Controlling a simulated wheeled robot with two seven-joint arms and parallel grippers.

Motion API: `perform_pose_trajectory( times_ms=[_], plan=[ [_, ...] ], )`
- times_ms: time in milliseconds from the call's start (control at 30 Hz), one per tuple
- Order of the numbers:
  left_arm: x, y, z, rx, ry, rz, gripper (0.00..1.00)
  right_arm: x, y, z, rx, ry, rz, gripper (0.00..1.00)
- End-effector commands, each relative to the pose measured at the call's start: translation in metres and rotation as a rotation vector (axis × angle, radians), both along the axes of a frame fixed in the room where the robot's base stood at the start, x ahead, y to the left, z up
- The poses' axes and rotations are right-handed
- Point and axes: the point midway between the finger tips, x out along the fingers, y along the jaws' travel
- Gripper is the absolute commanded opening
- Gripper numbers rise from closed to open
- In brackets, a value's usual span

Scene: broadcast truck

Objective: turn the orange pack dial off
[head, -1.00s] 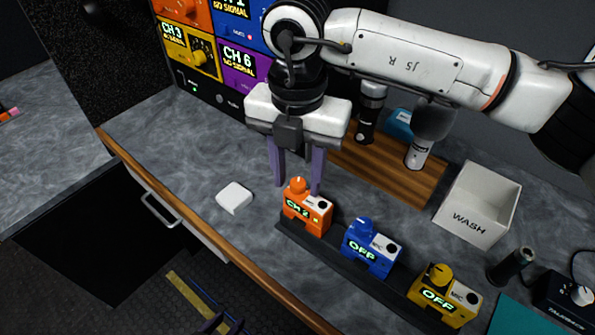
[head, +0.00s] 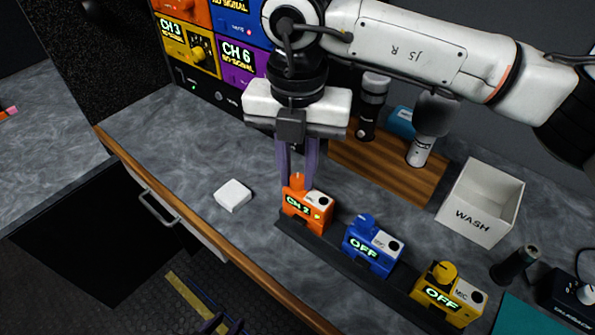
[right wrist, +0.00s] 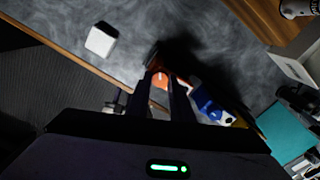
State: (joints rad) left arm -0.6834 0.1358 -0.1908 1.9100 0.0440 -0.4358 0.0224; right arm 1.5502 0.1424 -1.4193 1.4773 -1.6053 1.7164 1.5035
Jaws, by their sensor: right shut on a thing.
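The orange pack (head: 307,211) stands in the left end of a dark rack (head: 340,272), its green display reading CH 2. Its orange dial (head: 297,181) is on top, mostly between my fingers. My right gripper (head: 299,184) points down and is shut on the dial. In the right wrist view, the orange dial (right wrist: 160,79) shows between the two dark fingers. My left gripper (head: 220,326) shows only as dark tips at the bottom edge of the head view, away from the packs.
A blue pack (head: 372,246) and a yellow pack (head: 448,294), both reading OFF, sit beside the orange one. A white block (head: 233,195) lies on the grey counter to the left. Behind are a wooden board (head: 395,172) with microphones and a white WASH bin (head: 480,205).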

Motion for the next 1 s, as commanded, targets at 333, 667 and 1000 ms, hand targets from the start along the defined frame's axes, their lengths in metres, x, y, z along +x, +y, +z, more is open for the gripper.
perform_pose_trajectory(
  times_ms=[333,667,1000],
  plan=[
    [-0.001,0.0,-0.032,0.0,0.001,0.0,0.31,0.0,-0.001,-0.004,0.0,-0.003,0.286,0.0],
    [-0.002,-0.001,-0.05,0.004,0.009,-0.004,0.31,0.001,-0.001,-0.002,0.0,-0.002,0.589,0.0],
    [0.001,-0.007,-0.05,-0.003,-0.005,-0.014,0.31,0.001,-0.002,0.0,0.0,-0.002,0.818,0.0]
  ],
)
